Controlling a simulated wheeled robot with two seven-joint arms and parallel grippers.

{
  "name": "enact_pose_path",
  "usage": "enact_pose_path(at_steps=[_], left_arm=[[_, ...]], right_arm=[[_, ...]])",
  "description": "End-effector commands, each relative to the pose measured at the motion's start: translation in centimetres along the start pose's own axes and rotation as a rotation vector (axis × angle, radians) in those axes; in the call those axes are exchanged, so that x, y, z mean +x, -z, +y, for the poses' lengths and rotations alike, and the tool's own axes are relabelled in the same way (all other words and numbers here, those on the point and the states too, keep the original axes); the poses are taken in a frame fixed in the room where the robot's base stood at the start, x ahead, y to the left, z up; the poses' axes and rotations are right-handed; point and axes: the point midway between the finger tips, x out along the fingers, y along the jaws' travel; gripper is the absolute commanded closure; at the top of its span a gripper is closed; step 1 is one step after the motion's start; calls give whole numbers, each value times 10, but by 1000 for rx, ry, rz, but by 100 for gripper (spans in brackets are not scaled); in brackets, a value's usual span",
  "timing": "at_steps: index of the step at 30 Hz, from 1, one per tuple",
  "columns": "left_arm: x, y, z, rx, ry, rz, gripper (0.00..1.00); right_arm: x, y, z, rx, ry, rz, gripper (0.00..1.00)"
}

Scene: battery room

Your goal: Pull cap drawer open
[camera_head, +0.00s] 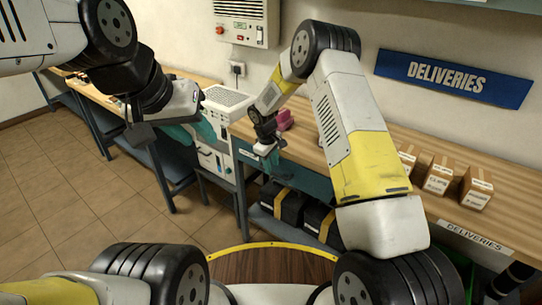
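A white cabinet unit (213,158) stands between the two benches, with small fronts and dark marks on its face. It may hold the cap drawer, but I cannot read a label that says so. I see no drawer clearly pulled out. My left gripper (190,131) is in front of the cabinet's left part and hides some of it; its teal fingers overlap in view, so its opening is unclear. My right gripper (269,158) points down at the front edge of the right bench, right of the cabinet. Its teal fingertips are small, and I cannot tell their opening.
The right wooden bench (390,150) carries several cardboard boxes (438,178) and a pink object (284,119). Black cases with yellow bands (291,207) sit on the shelf below. A blue "DELIVERIES" sign (454,78) hangs on the wall. The tiled floor (90,205) at left is clear.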

Motion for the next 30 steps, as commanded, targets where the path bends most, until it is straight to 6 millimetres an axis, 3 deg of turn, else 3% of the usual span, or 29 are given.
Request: enact_pose_path(at_steps=[6, 16, 21, 30], left_arm=[[0, 0, 0, 0, 0, 0, 64], [0, 0, 0, 0, 0, 0, 64], [0, 0, 0, 0, 0, 0, 64], [0, 0, 0, 0, 0, 0, 64]], right_arm=[[24, 0, 0, 2, 1, 0, 66], [28, 0, 0, 2, 0, 1, 66], [28, 0, 0, 2, 0, 1, 99], [28, 0, 0, 2, 0, 1, 100]])
